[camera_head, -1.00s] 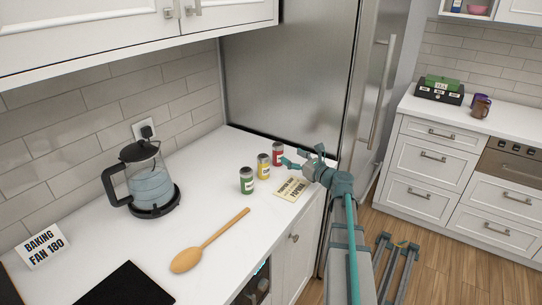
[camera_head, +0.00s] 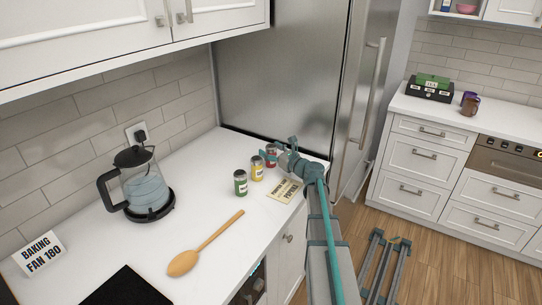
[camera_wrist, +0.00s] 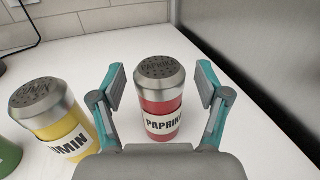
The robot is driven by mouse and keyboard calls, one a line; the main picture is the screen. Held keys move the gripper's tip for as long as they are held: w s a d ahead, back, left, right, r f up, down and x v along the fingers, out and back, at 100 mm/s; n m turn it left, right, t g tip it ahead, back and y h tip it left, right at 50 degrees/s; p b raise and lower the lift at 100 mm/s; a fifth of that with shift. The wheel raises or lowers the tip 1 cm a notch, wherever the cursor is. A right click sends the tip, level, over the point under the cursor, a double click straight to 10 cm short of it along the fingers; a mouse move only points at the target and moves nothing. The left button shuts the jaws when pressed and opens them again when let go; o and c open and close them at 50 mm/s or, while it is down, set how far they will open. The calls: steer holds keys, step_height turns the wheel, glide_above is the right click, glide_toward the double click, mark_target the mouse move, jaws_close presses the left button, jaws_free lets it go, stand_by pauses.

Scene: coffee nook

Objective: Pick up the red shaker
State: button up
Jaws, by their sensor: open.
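The red shaker (camera_wrist: 160,104) stands upright in the wrist view, with a silver perforated top and a white label reading PAPRIKA. My gripper (camera_wrist: 161,85) is open, with one finger on each side of the shaker and a visible gap on both sides. In the head view the red shaker (camera_head: 271,152) stands on the counter near the fridge, partly hidden by my gripper (camera_head: 277,154).
A yellow shaker (camera_wrist: 66,127) labelled CUMIN stands close left of the red one; a green shaker (camera_head: 240,184) is beyond it. A printed card (camera_head: 284,190) lies beside them. A kettle (camera_head: 146,185) and wooden spoon (camera_head: 205,244) are further left. The fridge (camera_head: 280,80) stands behind.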

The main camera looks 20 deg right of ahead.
steer(key=c, duration=1.3)
steer(key=shift+r, duration=1.4)
steer(key=s+d+r+b, duration=0.1)
steer(key=s+r+b, duration=0.1)
steer(key=s+r, duration=0.8)
steer(key=a+v, duration=0.1)
steer(key=v, duration=0.3)
steer(key=shift+b, duration=0.35)
steer(key=shift+s+r, duration=0.1)
